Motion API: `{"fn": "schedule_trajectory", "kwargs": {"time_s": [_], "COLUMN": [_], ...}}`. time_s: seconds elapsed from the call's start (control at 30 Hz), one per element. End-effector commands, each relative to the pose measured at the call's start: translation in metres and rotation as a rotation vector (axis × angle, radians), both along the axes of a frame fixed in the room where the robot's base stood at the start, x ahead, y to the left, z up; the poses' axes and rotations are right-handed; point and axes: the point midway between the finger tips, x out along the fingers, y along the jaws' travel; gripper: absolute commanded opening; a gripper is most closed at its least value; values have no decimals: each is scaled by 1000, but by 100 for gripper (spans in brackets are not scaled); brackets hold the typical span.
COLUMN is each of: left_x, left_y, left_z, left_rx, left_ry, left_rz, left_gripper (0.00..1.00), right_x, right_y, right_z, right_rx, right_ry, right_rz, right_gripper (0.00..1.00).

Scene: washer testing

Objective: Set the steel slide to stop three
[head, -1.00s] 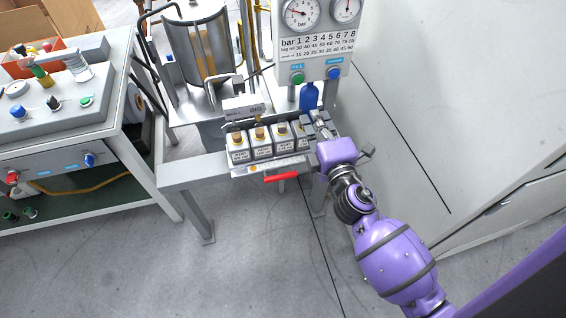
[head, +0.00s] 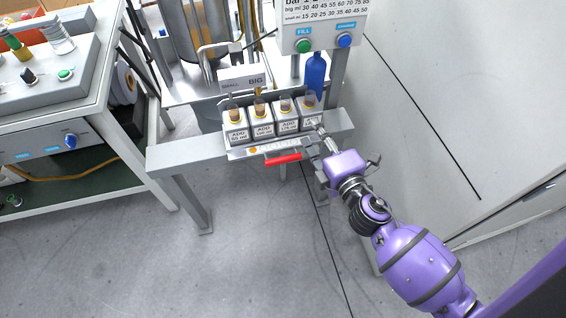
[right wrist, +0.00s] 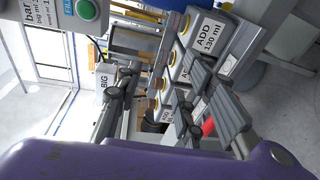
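A steel slide strip (head: 240,153) with an orange dot and small markings runs along the front of the row of ADD boxes. A red handle (head: 283,160) sticks out in front of it. I cannot read which stop it is at. My right gripper (head: 318,137) is just right of the red handle, by the front of the rightmost ADD box (head: 311,117). In the right wrist view its fingers (right wrist: 165,95) are spread apart with nothing held between them. That view shows a bit of the red handle (right wrist: 208,126) behind a finger. My left gripper is not in view.
More ADD boxes (head: 262,124) stand on the grey bench (head: 185,153). Behind them are a SMALL/BIG block (head: 242,78), a blue bottle (head: 315,72) and a panel with FILL button (head: 304,46). A white wall (head: 430,90) is at right. Floor in front is open.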

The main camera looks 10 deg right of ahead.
Motion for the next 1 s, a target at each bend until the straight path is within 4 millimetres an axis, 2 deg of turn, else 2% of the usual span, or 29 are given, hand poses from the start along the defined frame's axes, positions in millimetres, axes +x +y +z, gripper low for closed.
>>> {"fn": "schedule_trajectory", "kwargs": {"time_s": [0.03, 0.1, 0.2, 0.3, 0.37, 0.53, 0.67, 1.0], "left_x": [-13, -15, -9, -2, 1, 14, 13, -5], "left_y": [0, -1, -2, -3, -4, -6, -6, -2], "left_z": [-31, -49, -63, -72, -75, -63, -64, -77], "left_rx": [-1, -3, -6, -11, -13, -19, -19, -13], "left_ry": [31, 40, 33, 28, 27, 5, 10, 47], "left_rz": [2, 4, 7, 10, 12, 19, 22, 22], "left_gripper": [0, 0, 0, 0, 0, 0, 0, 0], "right_x": [-6, -11, -19, -26, -30, -30, -15, 27], "right_y": [5, 12, 22, 31, 36, 48, 55, 75], "right_z": [-41, -67, -98, -118, -125, -119, -122, -135], "right_rx": [-5, 0, 16, 38, 54, 106, 102, 101], "right_ry": [29, 57, 97, 131, 150, 168, 165, 167], "right_rz": [40, 90, 155, 208, 234, 262, 262, 261], "right_gripper": [35, 35, 35, 35, 35, 35, 35, 35]}}
